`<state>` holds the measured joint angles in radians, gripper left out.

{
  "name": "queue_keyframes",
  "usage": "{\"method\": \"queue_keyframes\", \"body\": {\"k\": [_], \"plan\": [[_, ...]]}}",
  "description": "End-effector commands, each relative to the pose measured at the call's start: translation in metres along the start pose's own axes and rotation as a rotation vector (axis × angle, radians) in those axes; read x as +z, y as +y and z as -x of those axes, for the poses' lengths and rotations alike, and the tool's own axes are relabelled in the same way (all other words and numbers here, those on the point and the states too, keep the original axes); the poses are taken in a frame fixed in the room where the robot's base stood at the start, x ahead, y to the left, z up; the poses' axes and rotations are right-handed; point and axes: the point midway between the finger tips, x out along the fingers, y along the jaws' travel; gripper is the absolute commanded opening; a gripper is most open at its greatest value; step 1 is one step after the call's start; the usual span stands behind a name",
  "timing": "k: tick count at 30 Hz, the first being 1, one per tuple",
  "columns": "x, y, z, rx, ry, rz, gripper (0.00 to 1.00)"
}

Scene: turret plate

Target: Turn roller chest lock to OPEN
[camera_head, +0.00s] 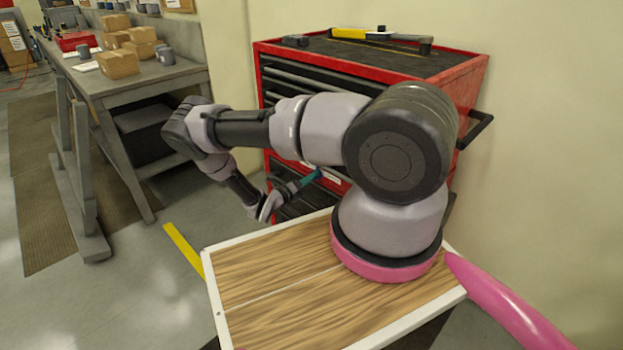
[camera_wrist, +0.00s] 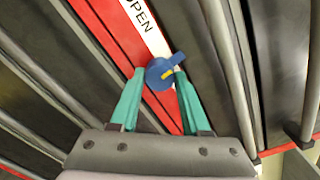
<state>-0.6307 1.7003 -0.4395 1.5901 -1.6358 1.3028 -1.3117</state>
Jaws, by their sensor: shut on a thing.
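The red roller chest (camera_head: 470,75) with dark drawers stands behind my arm in the head view. The pointer is aimed right and slightly up in that picture. A white label (camera_wrist: 150,30) reading OPEN runs up and left from the knob. My gripper (camera_wrist: 160,78) has teal fingers, one on either side of the knob, and is shut on it. In the head view my gripper (camera_head: 306,180) is at the chest front, and the knob is hidden.
Long drawer handles (camera_wrist: 228,60) run alongside the lock strip near my gripper. Tools (camera_head: 375,36) lie on the chest top. A grey workbench (camera_head: 150,80) with cardboard boxes (camera_head: 118,64) stands at left. Open floor lies between bench and chest.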

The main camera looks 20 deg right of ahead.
Motion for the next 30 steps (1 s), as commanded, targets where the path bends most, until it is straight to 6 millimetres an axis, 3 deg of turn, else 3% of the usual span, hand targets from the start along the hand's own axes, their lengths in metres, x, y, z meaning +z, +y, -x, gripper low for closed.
{"method": "queue_keyframes", "body": {"k": [15,30], "plan": [[-0.0044,-0.0050,-0.0009,-0.011,0.009,0.442,0.00],[-0.0017,-0.0057,-0.0018,-0.012,0.008,0.618,0.00]]}}
